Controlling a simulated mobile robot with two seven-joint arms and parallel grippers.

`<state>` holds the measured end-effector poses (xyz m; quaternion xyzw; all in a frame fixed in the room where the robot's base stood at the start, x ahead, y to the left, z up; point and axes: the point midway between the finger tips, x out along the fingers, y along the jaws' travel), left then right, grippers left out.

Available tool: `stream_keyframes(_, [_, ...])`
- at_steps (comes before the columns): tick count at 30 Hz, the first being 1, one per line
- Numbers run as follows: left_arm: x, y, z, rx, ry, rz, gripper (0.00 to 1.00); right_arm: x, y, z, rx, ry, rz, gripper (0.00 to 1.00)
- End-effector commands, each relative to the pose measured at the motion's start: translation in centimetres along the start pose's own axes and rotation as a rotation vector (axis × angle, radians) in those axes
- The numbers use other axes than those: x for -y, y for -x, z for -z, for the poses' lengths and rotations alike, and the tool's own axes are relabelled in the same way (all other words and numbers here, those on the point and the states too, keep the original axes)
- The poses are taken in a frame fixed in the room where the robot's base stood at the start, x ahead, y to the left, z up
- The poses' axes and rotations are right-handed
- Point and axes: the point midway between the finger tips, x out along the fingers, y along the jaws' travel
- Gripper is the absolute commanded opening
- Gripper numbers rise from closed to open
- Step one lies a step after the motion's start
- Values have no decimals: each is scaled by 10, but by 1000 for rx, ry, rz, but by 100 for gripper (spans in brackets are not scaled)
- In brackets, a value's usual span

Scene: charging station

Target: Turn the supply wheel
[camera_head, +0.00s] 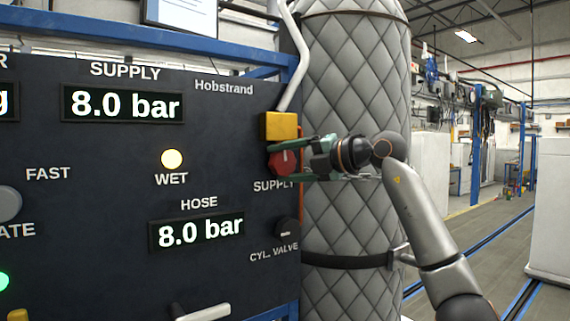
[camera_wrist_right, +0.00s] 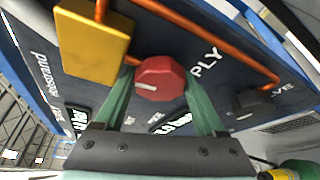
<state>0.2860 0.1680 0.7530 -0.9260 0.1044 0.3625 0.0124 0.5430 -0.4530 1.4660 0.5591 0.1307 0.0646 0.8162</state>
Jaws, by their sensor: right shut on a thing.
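The red supply wheel (camera_head: 283,162) sits on the dark panel above the SUPPLY label, just below a yellow block. My right gripper (camera_head: 285,158) reaches it from the right, with its green fingers around the wheel. In the right wrist view, the red wheel (camera_wrist_right: 160,78) has many flat sides and a pale pointer line, and it lies between the two green fingertips (camera_wrist_right: 160,88). The right gripper is shut on the wheel. My left gripper is not in view.
The yellow block (camera_head: 279,126) with a grey pipe is directly above the wheel. The black cylinder valve knob (camera_head: 287,229) is below it. A quilted grey tank (camera_head: 355,80) stands close behind my right arm. The panel displays (camera_head: 124,104) read 8.0 bar; the WET lamp (camera_head: 172,159) is lit.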

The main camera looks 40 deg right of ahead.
Motion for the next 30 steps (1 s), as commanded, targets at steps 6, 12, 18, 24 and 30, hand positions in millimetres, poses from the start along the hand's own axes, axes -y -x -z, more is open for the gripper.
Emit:
stream_keyframes(6, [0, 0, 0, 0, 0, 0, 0, 0, 0, 0, 2, 1, 0, 79])
stream_keyframes(12, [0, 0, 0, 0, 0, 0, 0, 0, 0, 0, 1, 1, -1, 100])
stream_keyframes(18, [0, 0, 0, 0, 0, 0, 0, -2, 0, -1, 2, 1, -4, 100])
stream_keyframes(24, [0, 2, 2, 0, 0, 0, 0, -4, 1, -1, 3, 62, 18, 100])
stream_keyframes(30, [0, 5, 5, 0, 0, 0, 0, -6, 1, 0, 2, 291, 111, 100])
